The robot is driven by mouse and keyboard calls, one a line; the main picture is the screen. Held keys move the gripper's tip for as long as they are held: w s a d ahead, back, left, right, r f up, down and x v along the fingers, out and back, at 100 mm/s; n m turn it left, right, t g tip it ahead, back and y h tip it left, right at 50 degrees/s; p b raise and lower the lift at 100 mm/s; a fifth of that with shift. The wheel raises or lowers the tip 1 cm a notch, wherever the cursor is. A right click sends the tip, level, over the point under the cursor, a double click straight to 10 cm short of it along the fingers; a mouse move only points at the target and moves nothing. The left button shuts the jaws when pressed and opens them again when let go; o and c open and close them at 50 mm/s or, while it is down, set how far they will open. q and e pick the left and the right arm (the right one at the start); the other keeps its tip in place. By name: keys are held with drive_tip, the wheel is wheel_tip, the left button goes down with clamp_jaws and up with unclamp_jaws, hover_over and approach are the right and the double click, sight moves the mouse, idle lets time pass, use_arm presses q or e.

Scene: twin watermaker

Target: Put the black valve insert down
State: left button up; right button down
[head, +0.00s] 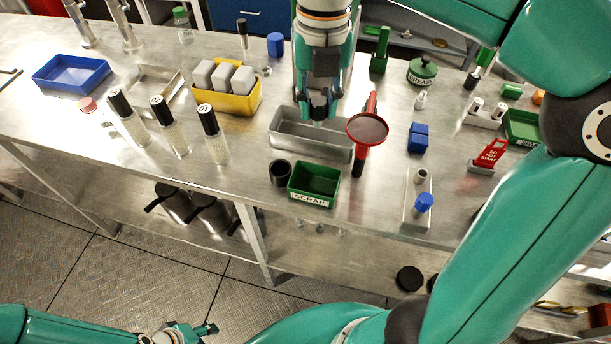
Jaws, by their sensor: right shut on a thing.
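My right gripper (319,108) points down above the long metal tray (312,143) at the middle of the bench. It is shut on a small dark piece, which I take to be the black valve insert; the fingers hide most of it. The tips appear over the tray's back part, and I cannot tell whether the piece touches the tray floor. My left gripper (200,330) is low at the bottom left, away from the bench; its opening is too small to judge.
A red-handled round tool (368,129) stands at the tray's right end. The green scrap bin (315,184) and a black cup (281,172) are in front. The yellow bin (228,97) with grey blocks and several clear cylinders (214,138) stand left.

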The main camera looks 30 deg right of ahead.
sight(318, 124)
wheel_tip(318, 124, down, 15)
drive_tip(key=shift+r+b, duration=0.2)
drive_tip(key=shift+b, duration=0.75)
drive_tip(key=shift+f, duration=2.45)
drive_tip(key=shift+s, duration=0.1)
drive_tip(key=shift+f+b, duration=0.15)
drive_tip(key=shift+b, duration=0.2)
drive_tip(key=c, duration=0.9)
unclamp_jaws()
wheel_tip(318, 124, up, 12)
drive_tip(key=shift+r+p, duration=0.2)
drive_tip(key=shift+p, duration=0.65)
